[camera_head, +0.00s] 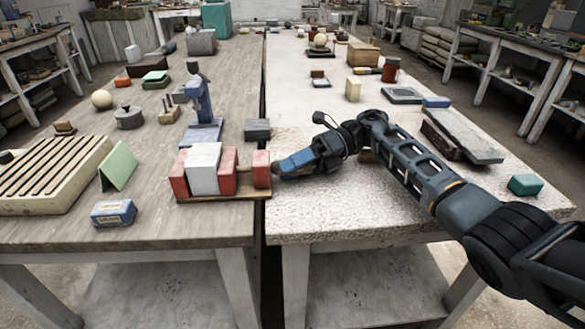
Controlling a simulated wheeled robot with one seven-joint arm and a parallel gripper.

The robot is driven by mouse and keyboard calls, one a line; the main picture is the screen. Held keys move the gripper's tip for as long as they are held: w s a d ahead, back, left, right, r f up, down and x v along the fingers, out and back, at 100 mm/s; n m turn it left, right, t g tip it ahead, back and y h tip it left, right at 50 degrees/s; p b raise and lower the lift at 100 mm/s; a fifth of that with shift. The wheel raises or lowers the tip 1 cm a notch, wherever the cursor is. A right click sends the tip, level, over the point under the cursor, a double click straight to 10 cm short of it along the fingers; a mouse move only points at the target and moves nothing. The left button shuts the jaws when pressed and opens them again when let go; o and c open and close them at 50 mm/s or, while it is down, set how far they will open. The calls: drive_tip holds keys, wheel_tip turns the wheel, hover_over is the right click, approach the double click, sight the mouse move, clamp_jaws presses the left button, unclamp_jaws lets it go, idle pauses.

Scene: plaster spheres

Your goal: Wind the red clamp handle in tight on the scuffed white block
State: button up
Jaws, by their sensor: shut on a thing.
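The white block (204,169) stands upright on a low wooden base near the front edge of the left table. Red blocks of the clamp (179,175) stand close against both its sides. The red clamp handle (261,169) is at the right end of the base, with a small gap between it and the right red jaw (229,171). My gripper (277,168) reaches in from the right with its blue fingers at the handle's right side, shut on it. The exact finger contact is hidden, and I cannot tell whether the jaws press on the block.
A blue vise-like stand (200,108) and a dark box (257,129) are behind the clamp. A green wedge (118,165), a slatted tray (48,172) and a blue box (113,212) are left. A dark gap separates the two tables. The right table's front is mostly clear.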

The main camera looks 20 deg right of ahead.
idle(0.4)
drive_tip(key=o, duration=0.7)
drive_tip(key=shift+f, duration=0.1)
drive_tip(key=shift+b+v, duration=0.8)
drive_tip(key=shift+v, duration=3.1)
